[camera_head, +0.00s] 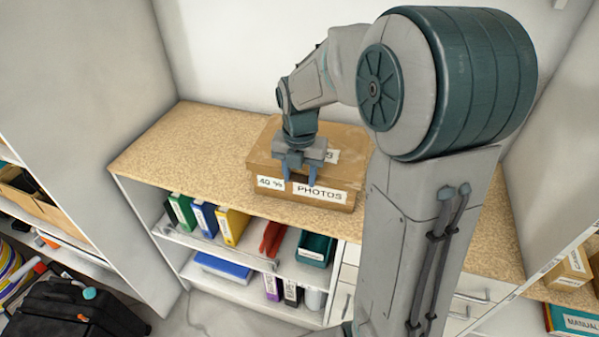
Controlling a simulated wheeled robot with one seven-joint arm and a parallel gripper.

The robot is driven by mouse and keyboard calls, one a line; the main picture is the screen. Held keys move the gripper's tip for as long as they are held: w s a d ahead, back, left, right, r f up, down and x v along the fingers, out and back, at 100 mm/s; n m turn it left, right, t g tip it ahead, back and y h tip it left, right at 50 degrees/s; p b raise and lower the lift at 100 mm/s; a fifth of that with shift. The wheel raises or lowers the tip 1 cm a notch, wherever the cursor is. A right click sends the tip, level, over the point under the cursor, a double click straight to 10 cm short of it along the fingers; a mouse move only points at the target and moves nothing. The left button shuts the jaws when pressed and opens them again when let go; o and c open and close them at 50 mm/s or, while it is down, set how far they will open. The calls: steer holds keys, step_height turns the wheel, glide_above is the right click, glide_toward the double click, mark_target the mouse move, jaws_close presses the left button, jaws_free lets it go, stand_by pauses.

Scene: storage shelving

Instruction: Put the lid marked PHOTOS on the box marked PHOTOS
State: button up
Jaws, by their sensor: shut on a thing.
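The brown cardboard box (318,194) marked PHOTOS sits on the speckled counter, with its label and a second small label facing front. A brown lid (347,139) covers its top. The lid's own label is mostly hidden behind my gripper, with only a final "S" showing. My gripper (300,177) points down at the lid's front part, its blue fingers shut on the lid. I cannot tell whether the lid is fully seated or slightly above the box. My arm hides the area right of the box.
The counter (185,140) is clear left of the box. Below it are shelves with binders (205,218), a red item (272,238) and a green bin (315,248). A black case (75,310) is at lower left. Another labelled box (568,270) stands on the right shelving.

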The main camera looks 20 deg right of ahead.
steer(key=o, duration=1.1)
steer(key=shift+r, duration=0.15)
step_height(320, 180, up, 14)
steer(key=shift+f+b, duration=0.2)
steer(key=shift+b, duration=0.1)
